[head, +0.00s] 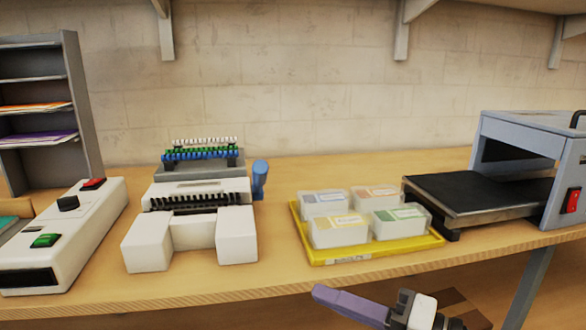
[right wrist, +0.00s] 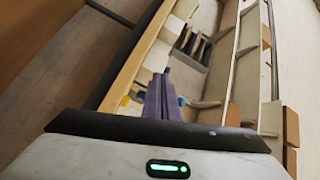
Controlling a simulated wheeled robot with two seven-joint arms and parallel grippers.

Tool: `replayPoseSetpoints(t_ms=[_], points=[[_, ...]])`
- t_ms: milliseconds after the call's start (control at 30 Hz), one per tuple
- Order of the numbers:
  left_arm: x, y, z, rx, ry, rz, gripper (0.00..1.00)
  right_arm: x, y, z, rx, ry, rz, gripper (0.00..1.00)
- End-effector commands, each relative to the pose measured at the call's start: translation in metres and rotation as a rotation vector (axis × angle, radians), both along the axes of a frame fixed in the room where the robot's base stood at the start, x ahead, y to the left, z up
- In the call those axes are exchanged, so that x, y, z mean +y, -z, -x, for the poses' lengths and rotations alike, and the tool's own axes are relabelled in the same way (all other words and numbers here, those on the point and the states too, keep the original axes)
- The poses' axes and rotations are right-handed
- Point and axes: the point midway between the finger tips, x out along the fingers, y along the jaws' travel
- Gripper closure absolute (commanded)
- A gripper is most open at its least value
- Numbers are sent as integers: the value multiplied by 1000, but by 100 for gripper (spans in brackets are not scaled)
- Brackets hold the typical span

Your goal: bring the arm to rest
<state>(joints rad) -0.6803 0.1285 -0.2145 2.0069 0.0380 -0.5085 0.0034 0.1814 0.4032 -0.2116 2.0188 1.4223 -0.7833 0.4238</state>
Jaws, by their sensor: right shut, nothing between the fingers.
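My right gripper (head: 338,301) shows at the bottom of the head view, below and in front of the bench's front edge, with purple fingers pressed together. In the right wrist view its purple fingers (right wrist: 160,98) are shut with nothing between them. It is apart from everything on the bench. My left gripper is not in the head view. The roll laminator (head: 60,235), a white box with a black knob and red and green switches, appears to be the unit at the left; I cannot be sure.
The wooden bench (head: 285,275) holds a white binding machine (head: 195,230) with a blue lever, a yellow tray (head: 375,252) with several lidded boxes, and a grey press (head: 520,150) with a red switch. A paper rack (head: 50,90) stands at the left. Shelf brackets hang above.

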Motion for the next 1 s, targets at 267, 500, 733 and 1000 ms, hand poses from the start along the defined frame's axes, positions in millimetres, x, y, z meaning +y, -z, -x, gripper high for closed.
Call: replayPoseSetpoints(t_ms=[267, 500, 733, 1000], points=[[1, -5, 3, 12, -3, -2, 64, -27, 153, 23, 8, 219, 360, 100], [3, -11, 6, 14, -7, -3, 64, -70, 288, 120, -28, 267, 881, 100], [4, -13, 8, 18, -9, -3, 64, -92, 334, 190, -82, 190, 1176, 100], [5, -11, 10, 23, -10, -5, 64, -95, 339, 199, -94, 172, 1219, 100]])
